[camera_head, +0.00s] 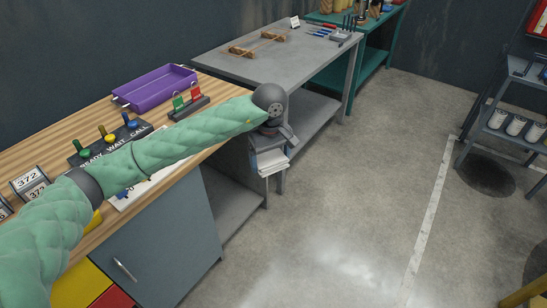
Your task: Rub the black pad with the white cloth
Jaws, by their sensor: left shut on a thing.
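My left arm reaches in from the left, over the wooden workbench. My left gripper (271,172) hangs pointing down past the bench's right end, in front of the grey table. It is shut on the white cloth (272,162), which shows as a small white folded piece between the fingers. Part of the cloth is hidden by the gripper. I cannot make out the black pad; my arm covers part of the bench. My right gripper is not in view.
The wooden bench (218,84) carries a purple tray (155,91), a small rack with green and red tags (190,106), and a black READY/WAIT/CALL board (110,143). A grey table (290,66) stands behind. A shelf cart with white cups (515,127) is at right. Open floor lies between.

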